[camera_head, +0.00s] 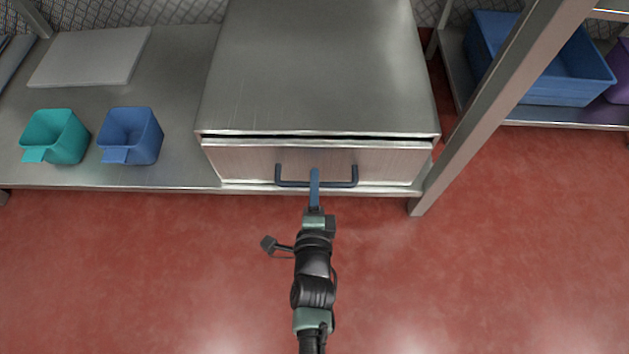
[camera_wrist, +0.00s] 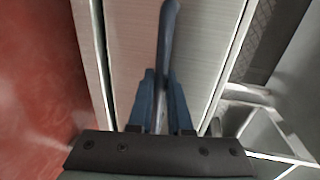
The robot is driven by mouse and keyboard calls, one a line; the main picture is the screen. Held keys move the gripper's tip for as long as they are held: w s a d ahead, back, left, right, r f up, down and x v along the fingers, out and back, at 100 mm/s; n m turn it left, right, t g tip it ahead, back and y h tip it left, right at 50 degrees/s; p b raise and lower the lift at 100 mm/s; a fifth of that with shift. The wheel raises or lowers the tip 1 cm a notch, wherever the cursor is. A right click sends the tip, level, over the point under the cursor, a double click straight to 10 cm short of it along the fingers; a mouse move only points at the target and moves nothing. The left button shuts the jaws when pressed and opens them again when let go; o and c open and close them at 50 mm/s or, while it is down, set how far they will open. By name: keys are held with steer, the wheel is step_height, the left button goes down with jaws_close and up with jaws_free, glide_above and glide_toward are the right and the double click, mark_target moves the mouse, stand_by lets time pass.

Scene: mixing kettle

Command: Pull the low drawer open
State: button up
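The drawer front (camera_wrist: 130,35) fills the middle behind. A thin dark gap shows along the drawer's top edge.
A teal scoop (camera_head: 58,135) and a blue scoop (camera_head: 131,133) stand on the shelf left of the cabinet, before a pale board (camera_head: 90,55). A metal post (camera_head: 500,95) rises close on the right. A blue bin (camera_head: 560,75) stands beyond it. The red floor in front is clear.

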jaws_close()
stand_by(1.1)
